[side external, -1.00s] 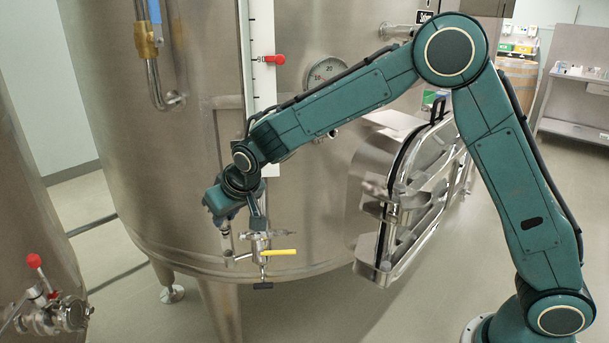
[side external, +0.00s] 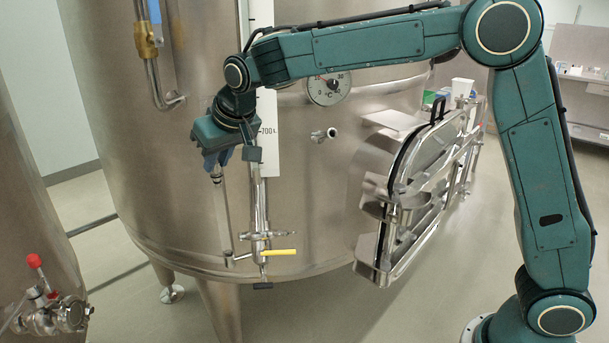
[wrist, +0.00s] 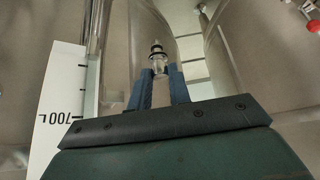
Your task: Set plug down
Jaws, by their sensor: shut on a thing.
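My gripper (side external: 214,165) is in front of the big steel vat (side external: 320,205), left of the level gauge, with its blue fingers pointing down. It is shut on the plug (side external: 216,178), a small metal piece with its free end downward. In the wrist view the plug (wrist: 158,57) sticks out past the tips of the blue fingers (wrist: 160,76); it is metallic with dark rings. The plug hangs in the air, above and left of the valve (side external: 260,246) with the yellow handle. Nothing visible touches its free end.
The level gauge (side external: 269,130) stands just right of my gripper. An open hatch door (side external: 405,210) juts out at right, with a flat metal ledge (side external: 393,121) above it. A short pipe stub (side external: 323,135) and a dial thermometer (side external: 327,88) are on the vat wall.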

